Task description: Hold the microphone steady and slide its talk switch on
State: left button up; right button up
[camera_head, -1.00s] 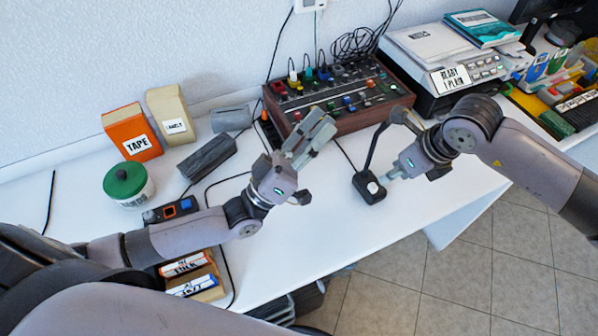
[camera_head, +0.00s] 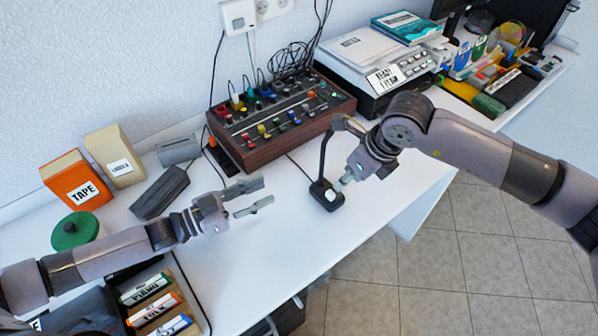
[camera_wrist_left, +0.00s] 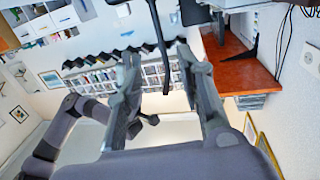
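The desk microphone has a black base (camera_head: 327,196) with a pale round spot on it and a dark neck (camera_head: 324,150) rising from it. It stands upright on the white desk, right of centre. My left gripper (camera_head: 262,195) is open and empty, to the left of the microphone and apart from it. Its spread fingers also show in the left wrist view (camera_wrist_left: 165,95), with a dark thin rod beyond them, perhaps the neck. My right gripper (camera_head: 343,184) points down at the base from the right, its narrow tips together. I cannot tell whether it touches.
A mixer (camera_head: 285,122) with coloured knobs stands behind the microphone. A box of labelled cases (camera_head: 155,300) is at front left.

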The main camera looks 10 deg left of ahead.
aim_at(322, 166)
pick_arm(q)
jog(key=x, duration=1.7)
jog(key=shift+c, duration=0.5)
grip_shut()
